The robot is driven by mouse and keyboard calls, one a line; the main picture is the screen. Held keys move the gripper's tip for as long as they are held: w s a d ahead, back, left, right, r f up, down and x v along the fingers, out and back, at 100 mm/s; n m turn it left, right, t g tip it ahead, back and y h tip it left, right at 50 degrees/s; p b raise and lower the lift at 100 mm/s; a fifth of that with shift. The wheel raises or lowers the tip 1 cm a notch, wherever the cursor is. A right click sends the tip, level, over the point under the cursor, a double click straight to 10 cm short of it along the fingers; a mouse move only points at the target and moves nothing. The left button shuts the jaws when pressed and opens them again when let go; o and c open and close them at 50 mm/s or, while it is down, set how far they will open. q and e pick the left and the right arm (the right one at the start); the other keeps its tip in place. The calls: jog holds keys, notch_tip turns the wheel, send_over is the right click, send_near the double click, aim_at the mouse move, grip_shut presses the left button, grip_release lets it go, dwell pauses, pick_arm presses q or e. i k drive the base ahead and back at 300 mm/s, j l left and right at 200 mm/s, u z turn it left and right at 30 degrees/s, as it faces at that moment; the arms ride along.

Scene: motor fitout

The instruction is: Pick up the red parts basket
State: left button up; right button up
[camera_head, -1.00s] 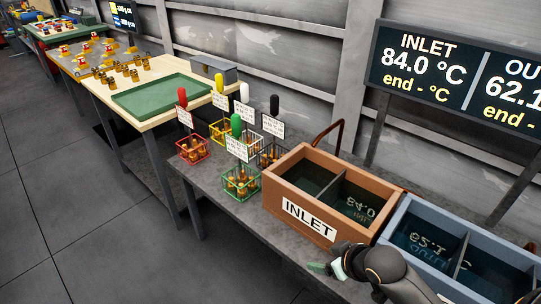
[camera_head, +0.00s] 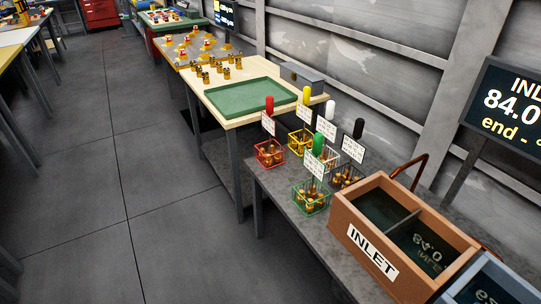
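The red parts basket (camera_head: 269,153) is a small red wire basket with brass-coloured parts in it. It stands at the far left end of the grey table, with a red upright handle (camera_head: 269,104) and a white label card (camera_head: 268,124). A yellow basket (camera_head: 301,141) stands to its right and a green basket (camera_head: 311,200) stands nearer and to the right. Neither of my grippers shows in the view.
A black-handled basket (camera_head: 346,177) and the brown INLET tank (camera_head: 353,224) stand further right on the grey table (camera_head: 285,196). A wooden table with a green tray (camera_head: 243,97) is behind. The floor (camera_head: 140,200) to the left is clear.

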aim_at(269, 124)
jog(key=i+j+z, duration=0.1)
jog(key=i+j, duration=0.15)
jog(key=i+j+z, duration=0.15)
jog(key=i+j, duration=0.15)
jog(key=i+j+z, duration=0.1)
jog(key=i+j, duration=0.2)
jog(key=i+j+z, duration=0.1)
jog(key=j, duration=0.3)
jog(key=i+j+z, duration=0.15)
jog(key=i+j, duration=0.2)
jog(key=i+j+z, duration=0.1)
jog(key=i+j, duration=0.15)
jog(key=j, duration=0.15)
jog(key=i+j+z, duration=0.1)
jog(key=j, duration=0.3)
jog(key=i, duration=0.1)
